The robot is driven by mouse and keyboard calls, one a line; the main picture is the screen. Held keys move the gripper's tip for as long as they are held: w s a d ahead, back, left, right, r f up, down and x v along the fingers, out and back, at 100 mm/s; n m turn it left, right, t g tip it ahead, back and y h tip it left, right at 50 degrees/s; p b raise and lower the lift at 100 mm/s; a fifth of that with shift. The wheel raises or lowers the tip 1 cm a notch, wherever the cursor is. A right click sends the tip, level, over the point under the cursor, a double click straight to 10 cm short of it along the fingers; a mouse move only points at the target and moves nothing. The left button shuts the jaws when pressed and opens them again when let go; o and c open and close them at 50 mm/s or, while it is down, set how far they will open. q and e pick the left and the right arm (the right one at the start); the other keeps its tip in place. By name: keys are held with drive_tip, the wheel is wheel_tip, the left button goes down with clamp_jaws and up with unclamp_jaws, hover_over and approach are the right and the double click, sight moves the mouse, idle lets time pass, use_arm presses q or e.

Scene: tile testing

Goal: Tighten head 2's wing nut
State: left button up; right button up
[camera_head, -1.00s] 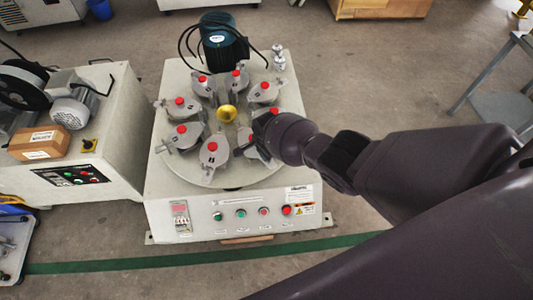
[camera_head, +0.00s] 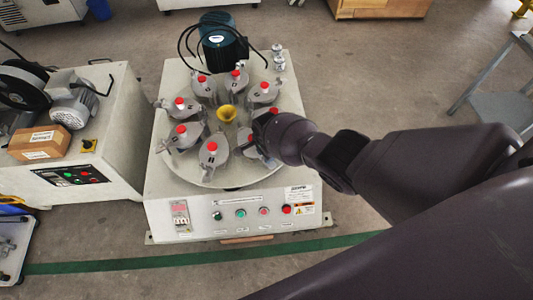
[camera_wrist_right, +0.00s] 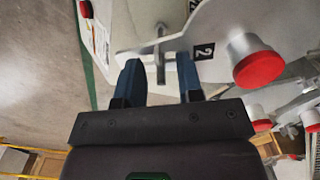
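Head 2 is a grey clamp plate with a black "2" label (camera_wrist_right: 203,51) and a red knob (camera_wrist_right: 258,68) in the right wrist view. Its wing nut (camera_wrist_right: 160,45) sits on a grey rod at the plate's slotted end. My right gripper (camera_wrist_right: 159,80) is open, with its two dark blue fingers either side of the rod, apart from each other. I cannot tell whether they touch the nut. In the head view my right arm covers most of this head and the gripper itself. My left gripper is not in view.
The round turntable (camera_head: 205,180) carries several similar heads with red knobs around a yellow central funnel (camera_head: 226,113). A dark green motor (camera_head: 222,45) stands behind. Push buttons (camera_head: 241,213) line the front panel. Another machine (camera_head: 110,160) stands to the left.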

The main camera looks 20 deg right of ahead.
drive_tip(key=shift+w+r, duration=0.1)
drive_tip(key=shift+r, duration=0.3)
use_arm(q)
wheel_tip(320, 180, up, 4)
drive_tip(key=p, duration=0.5)
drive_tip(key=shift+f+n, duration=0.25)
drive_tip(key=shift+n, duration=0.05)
use_arm(e)
wheel_tip(320, 180, up, 10)
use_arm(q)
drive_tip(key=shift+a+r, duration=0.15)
